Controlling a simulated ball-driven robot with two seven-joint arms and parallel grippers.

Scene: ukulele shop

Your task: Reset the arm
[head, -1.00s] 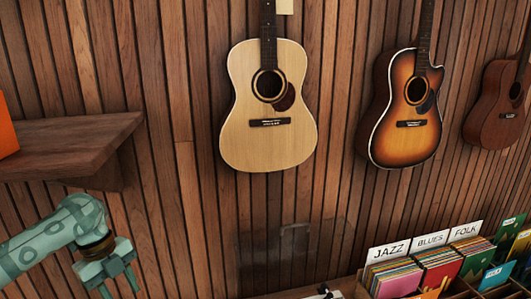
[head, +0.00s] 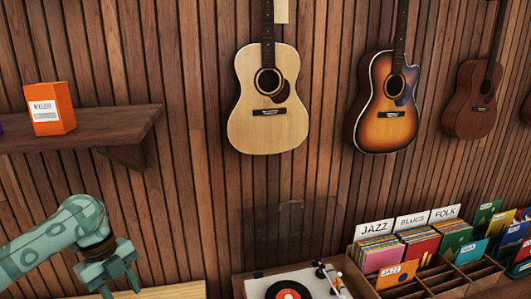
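My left gripper (head: 113,280) shows at the lower left, on my green patterned arm (head: 55,237) that comes in from the left edge. Its two fingers point downward with a gap between them, and nothing shows between them. It hangs in front of the slatted wood wall, below the wall shelf. My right arm and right gripper are not in view.
A wooden shelf (head: 115,125) holds an orange box (head: 50,107). Several guitars, including a pale one (head: 267,115) and a sunburst one (head: 386,105), hang on the wall. A turntable (head: 258,287) stands bottom centre, beside a record crate (head: 433,285). A light wooden surface (head: 175,291) shows bottom left.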

